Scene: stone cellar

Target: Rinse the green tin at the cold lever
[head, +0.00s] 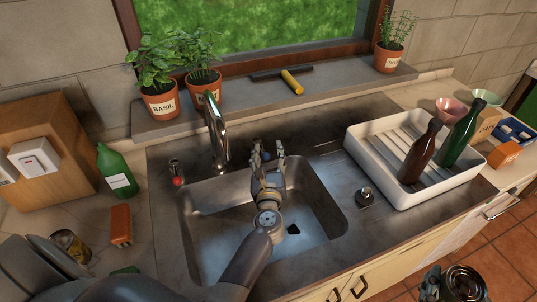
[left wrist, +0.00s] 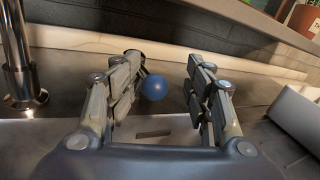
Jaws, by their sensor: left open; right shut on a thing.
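The cold lever's blue ball (head: 266,156) is at the back of the sink, right of the tap (head: 216,130). My left gripper (head: 268,163) is open over the sink's back edge, its fingers reaching toward the ball. In the left wrist view the blue ball (left wrist: 155,87) shows between the spread fingers, nearer the left one. My right gripper (head: 432,284) is low at the front right, shut on an open-topped tin (head: 466,284) in front of the cabinet. The tin's outside is dark here and its green is hard to tell. No water shows under the tap.
The sink basin (head: 215,235) is empty. A red-knobbed lever (head: 178,180) stands left of the tap. A white drying rack (head: 375,160) with bottles is at right.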

